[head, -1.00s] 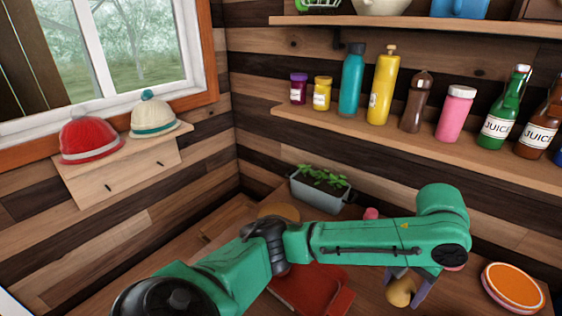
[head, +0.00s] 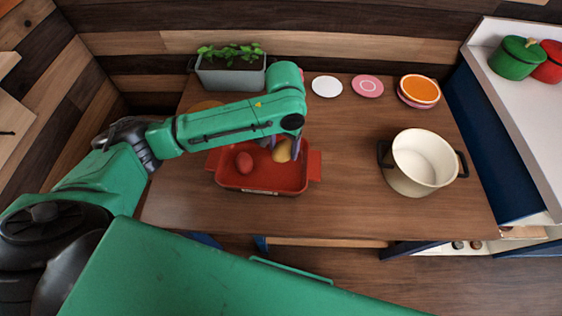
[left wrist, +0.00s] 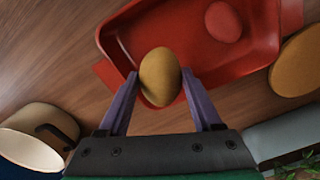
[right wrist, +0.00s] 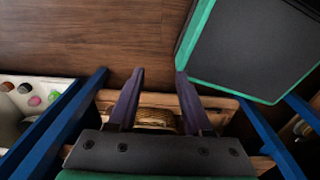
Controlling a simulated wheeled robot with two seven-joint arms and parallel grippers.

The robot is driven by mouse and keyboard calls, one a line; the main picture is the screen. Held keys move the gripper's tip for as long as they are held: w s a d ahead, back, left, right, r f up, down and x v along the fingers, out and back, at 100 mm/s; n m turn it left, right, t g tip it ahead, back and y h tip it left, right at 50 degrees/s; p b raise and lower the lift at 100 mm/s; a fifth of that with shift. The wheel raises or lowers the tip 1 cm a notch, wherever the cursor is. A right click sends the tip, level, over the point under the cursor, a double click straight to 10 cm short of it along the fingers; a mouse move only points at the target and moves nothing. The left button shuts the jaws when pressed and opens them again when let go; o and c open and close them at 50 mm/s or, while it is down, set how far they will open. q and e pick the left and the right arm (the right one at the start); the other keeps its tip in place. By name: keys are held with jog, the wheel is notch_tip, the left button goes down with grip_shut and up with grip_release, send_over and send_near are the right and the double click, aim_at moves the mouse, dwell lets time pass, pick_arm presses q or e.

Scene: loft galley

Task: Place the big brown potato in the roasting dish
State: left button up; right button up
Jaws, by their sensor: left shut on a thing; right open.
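The big brown potato (head: 283,151) is held between the fingers of my left gripper (head: 285,147). The red roasting dish (head: 262,185) stands on the table, and the potato shows over its right part in the head view. In the left wrist view the potato (left wrist: 160,77) sits between both fingertips, in front of a corner of the dish (left wrist: 118,42). I cannot tell whether it touches the dish. A smaller red potato-like item (head: 244,163) lies in the dish. My right gripper (right wrist: 160,74) is open and empty, seen in the right wrist view.
A cream pot (head: 420,165) stands right on the table. A white disc (head: 326,86), a pink plate (head: 367,86) and an orange-topped stack (head: 419,88) line the back. A planter (head: 230,74) stands back left. The table between dish and pot is clear.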

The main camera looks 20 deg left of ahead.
aim_at(284, 146)
pick_arm(q)
notch_tip(284, 146, down, 9)
jog(key=shift+d, duration=0.1)
jog(key=shift+f, duration=0.1)
jog(key=o, duration=1.5)
jog(key=shift+c, duration=0.2)
notch_tip(284, 146, up, 12)
jog(key=shift+r, duration=0.2)
